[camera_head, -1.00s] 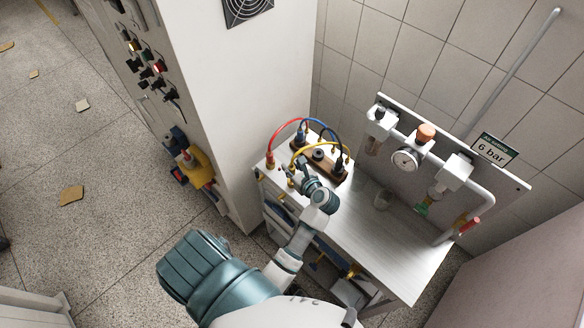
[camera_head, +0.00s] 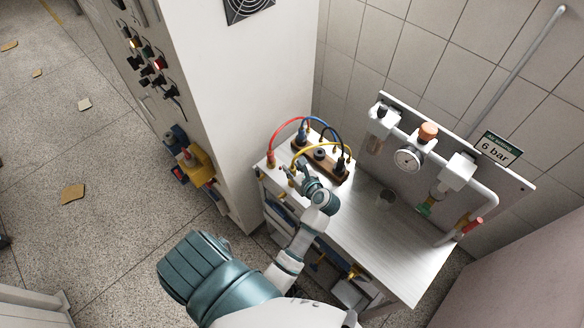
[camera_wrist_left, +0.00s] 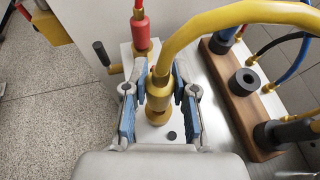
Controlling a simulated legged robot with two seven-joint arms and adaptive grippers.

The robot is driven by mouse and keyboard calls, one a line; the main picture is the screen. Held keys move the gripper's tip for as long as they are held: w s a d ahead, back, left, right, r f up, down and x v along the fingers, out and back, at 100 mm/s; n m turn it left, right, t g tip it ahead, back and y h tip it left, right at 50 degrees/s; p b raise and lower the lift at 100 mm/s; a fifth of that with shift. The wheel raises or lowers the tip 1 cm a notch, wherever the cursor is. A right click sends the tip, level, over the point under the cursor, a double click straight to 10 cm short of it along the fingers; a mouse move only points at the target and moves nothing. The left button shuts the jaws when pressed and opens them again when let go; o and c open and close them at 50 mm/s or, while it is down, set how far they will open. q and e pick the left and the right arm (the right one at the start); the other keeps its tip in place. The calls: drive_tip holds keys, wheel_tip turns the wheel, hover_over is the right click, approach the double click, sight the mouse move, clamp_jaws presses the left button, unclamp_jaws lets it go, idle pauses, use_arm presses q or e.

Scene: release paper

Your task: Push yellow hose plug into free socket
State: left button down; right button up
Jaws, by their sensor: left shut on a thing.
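My left gripper (camera_wrist_left: 158,104) is shut around the yellow hose plug (camera_wrist_left: 160,82), with a blue-padded finger on either side. In the head view my left gripper (camera_head: 297,182) is over the left end of the bench. The yellow hose (camera_wrist_left: 225,15) rises from the plug and arcs right. Its other end meets a dark connector (camera_wrist_left: 290,130) on the wooden socket block (camera_wrist_left: 231,104). A free black ring socket (camera_wrist_left: 243,82) is on that block, right of the plug. I cannot tell whether the plug's lower end touches the bench or a fitting.
A red plug (camera_wrist_left: 141,38) stands just behind the yellow one, near a black-handled brass valve (camera_wrist_left: 103,55). Blue (camera_wrist_left: 293,62) and black hoses join the block. A gauge panel (camera_head: 408,158) stands at the bench's back. The bench top (camera_head: 378,240) is clear toward the front right.

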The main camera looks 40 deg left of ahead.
use_arm(q)
drive_tip(key=shift+d+f, duration=0.1)
drive_tip(key=shift+f, duration=0.2)
drive_tip(key=shift+f+b, duration=0.7)
drive_tip(key=shift+b, duration=0.1)
drive_tip(key=c, duration=0.8)
unclamp_jaws()
drive_tip(key=shift+c, duration=0.2)
wheel_tip(320, 180, up, 10)
drive_tip(key=shift+f, duration=0.1)
